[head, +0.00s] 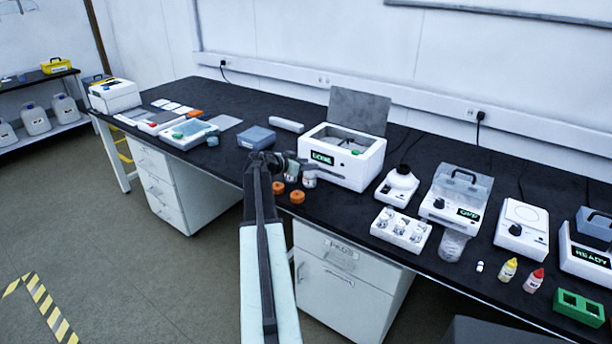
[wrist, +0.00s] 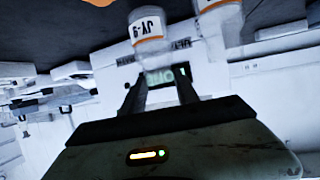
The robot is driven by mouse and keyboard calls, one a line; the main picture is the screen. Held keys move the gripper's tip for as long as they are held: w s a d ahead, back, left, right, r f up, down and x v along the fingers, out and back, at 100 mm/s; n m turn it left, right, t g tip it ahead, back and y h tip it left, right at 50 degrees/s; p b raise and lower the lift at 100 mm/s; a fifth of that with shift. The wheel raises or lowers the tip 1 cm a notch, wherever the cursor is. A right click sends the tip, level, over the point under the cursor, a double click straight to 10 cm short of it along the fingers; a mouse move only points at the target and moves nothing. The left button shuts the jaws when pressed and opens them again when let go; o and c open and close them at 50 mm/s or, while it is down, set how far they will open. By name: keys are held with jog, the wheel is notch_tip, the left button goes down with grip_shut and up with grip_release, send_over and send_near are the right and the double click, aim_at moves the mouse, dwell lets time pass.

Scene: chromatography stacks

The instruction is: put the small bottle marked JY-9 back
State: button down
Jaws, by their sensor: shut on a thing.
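The small bottle marked JY-9 (wrist: 147,27) is clear, with a white label and an orange band. It shows near the top of the wrist view, just beyond my fingertips. My gripper (wrist: 161,84) is shut on it; the exact contact is hard to see. A second similar bottle (wrist: 218,12) stands close beside it, on the right in the wrist view. In the head view my gripper (head: 284,161) is low at the bench, left of the white box with a raised grey lid. Two small bottles show there, and their marks are too small to read.
The white lidded box (head: 350,174) with a green display stands close to the right of my gripper. Two orange caps (head: 278,187) lie near the bench's front edge. A blue-grey box (head: 257,138) stands behind. A white rack (head: 401,230) with several wells is further right.

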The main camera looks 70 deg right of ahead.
jog(key=shift+f, duration=0.75)
jog(key=shift+r, duration=0.2)
jog(key=shift+f, duration=0.2)
jog(key=c, duration=0.9)
grip_release()
jog(key=shift+r, duration=0.2)
